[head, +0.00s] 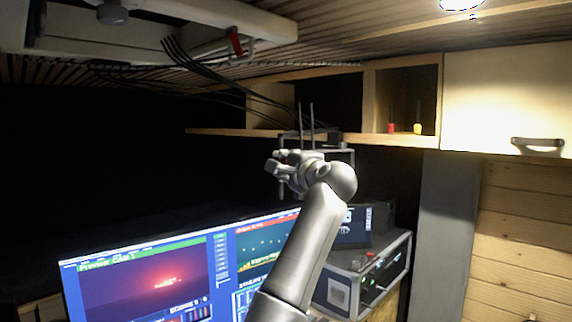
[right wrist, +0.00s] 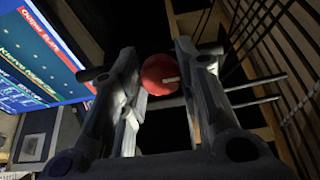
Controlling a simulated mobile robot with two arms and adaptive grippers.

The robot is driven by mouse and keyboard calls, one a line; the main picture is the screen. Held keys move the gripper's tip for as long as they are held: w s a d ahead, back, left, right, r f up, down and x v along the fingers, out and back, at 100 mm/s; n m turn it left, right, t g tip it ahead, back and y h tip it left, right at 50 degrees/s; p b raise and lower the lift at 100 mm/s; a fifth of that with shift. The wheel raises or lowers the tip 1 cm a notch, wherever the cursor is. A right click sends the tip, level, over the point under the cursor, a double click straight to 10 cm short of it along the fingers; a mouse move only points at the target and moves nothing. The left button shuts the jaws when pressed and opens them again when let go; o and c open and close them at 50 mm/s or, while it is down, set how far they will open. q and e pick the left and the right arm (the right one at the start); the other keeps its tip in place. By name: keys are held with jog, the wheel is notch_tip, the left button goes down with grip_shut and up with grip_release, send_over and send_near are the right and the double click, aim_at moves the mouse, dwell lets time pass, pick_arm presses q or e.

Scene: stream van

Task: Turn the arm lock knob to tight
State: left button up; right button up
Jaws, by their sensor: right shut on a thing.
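A round red knob (right wrist: 160,75) with a short pale mark on its face sits between the two fingers of my right gripper (right wrist: 158,84) in the right wrist view. The fingers are shut on the knob from both sides. The pale mark points roughly sideways, towards the right finger. In the head view my right gripper (head: 284,164) is raised in front of a metal bracket below the shelf, and its hand hides the knob. My left gripper is not in view.
Two lit screens (head: 262,235) stand below the hand. A rack unit (head: 362,275) is at the lower right. Open shelves (head: 300,134) run behind the hand, with dark cables (head: 225,75) hanging near them. A red handle (head: 236,42) is overhead.

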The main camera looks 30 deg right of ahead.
jog(key=o, duration=1)
jog(key=shift+s, duration=0.1)
jog(key=s, duration=0.8)
jog(key=s+a, duration=0.1)
jog(key=s, duration=0.2)
jog(key=shift+s, duration=0.4)
